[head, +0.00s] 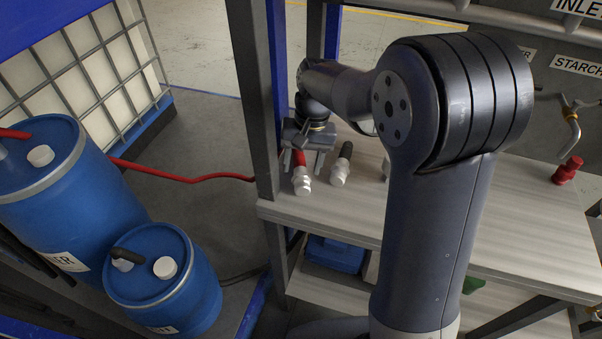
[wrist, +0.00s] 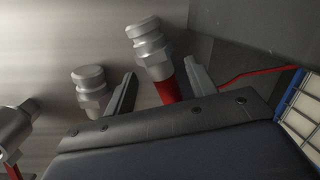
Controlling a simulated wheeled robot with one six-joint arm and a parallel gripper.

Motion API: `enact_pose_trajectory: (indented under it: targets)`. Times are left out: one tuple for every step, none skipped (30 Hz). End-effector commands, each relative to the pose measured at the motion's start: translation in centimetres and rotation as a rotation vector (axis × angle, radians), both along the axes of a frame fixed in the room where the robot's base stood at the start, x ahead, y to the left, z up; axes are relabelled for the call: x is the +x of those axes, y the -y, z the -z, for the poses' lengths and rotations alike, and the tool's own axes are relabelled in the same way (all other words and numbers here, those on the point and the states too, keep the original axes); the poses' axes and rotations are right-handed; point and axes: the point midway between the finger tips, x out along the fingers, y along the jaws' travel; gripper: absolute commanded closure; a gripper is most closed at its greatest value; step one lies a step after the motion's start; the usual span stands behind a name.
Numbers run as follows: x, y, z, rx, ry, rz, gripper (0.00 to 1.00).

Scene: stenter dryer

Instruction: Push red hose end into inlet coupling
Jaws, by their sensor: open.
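The red hose end (head: 301,184) has a silver-grey metal fitting on a red hose and lies at the left end of the bench. It also shows in the wrist view (wrist: 153,50). My gripper (head: 303,163) is open over it; in the wrist view, the two fingers (wrist: 160,75) stand on either side of the red hose, just behind the fitting. I cannot tell whether either finger touches it. A second hose end (head: 341,170), with a dark hose, lies to its right.
The pale bench (head: 530,222) is mostly clear on the right. A red fitting (head: 566,171) and a brass valve (head: 571,115) are at the right. A dark frame post (head: 254,90) stands close left of my gripper. Blue drums (head: 165,285) stand at the lower left.

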Motion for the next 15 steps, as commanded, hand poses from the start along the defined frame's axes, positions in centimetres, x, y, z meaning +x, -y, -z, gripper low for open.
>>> enact_pose_trajectory:
  targets:
    - [-0.10,-0.07,0.69,-0.001,-0.002,0.000,0.47]
    - [-0.12,-0.10,0.97,-0.001,-0.003,-0.001,0.47]
    - [-0.12,-0.14,1.23,0.000,-0.002,0.000,0.47]
    - [-0.11,-0.15,1.36,0.000,0.000,0.000,0.47]
    - [-0.11,-0.17,1.45,0.000,0.000,0.000,0.47]
    - [-0.11,-0.17,1.49,0.000,0.001,0.000,0.47]
    - [-0.11,-0.17,1.50,0.000,0.001,0.000,0.47]
    - [-0.10,-0.17,1.49,0.000,0.001,0.000,0.47]
    - [-0.10,-0.17,1.48,0.000,0.001,0.000,0.47]
    - [-0.10,-0.16,1.48,0.000,0.001,0.000,0.47]
    - [-0.10,-0.16,1.47,0.000,0.001,0.000,0.47]
    - [-0.10,-0.16,1.47,0.000,0.001,0.000,0.49]
    - [-0.10,-0.16,1.46,0.000,0.001,0.000,0.52]
    - [-0.10,-0.16,1.46,0.000,0.001,0.000,0.54]
    - [-0.10,-0.16,1.46,0.000,0.001,0.000,0.57]
